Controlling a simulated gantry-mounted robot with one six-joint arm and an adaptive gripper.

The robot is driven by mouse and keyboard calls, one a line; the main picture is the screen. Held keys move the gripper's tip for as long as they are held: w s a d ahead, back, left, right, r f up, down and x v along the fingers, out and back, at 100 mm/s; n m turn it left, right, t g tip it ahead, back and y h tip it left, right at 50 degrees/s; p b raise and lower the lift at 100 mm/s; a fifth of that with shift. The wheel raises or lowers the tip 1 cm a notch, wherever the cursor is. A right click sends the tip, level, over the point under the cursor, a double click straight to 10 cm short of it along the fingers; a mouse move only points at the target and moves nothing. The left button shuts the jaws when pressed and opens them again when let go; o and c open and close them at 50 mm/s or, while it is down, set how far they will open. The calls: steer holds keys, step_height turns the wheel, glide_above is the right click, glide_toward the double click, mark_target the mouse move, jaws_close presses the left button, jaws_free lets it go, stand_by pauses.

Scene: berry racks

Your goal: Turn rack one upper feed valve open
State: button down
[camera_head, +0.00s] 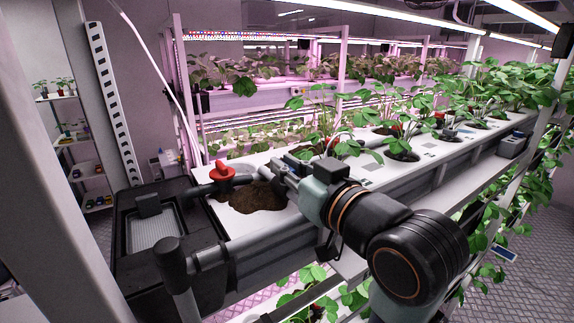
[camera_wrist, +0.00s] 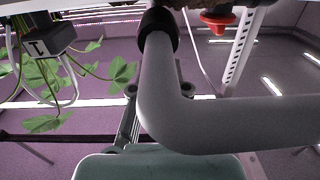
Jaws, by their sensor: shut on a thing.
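The feed valve (camera_head: 222,172) has a red handle on a dark body and stands upright at the left end of the white rack top. The red handle (camera_wrist: 218,20) also shows at the top edge of the wrist view. My gripper (camera_head: 277,168) is right of the valve, with a visible gap to the red handle. A grey pipe (camera_wrist: 168,95) with a bend and a black collar crosses in front of the wrist camera and hides most of the jaws. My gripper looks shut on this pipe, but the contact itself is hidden.
A dark soil heap (camera_head: 252,197) lies on the rack top below my gripper. A black tank (camera_head: 128,215) stands at the left. Strawberry plants (camera_head: 405,125) line the rack to the right. A black box with wires (camera_wrist: 48,42) hangs at left in the wrist view.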

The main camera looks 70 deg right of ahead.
mark_target(294, 172)
steer(key=c, duration=1.2)
jaws_free()
steer(key=shift+o, duration=0.2)
steer(key=v, duration=0.7)
steer(key=shift+s+a, duration=0.15)
steer(key=shift+s, duration=0.05)
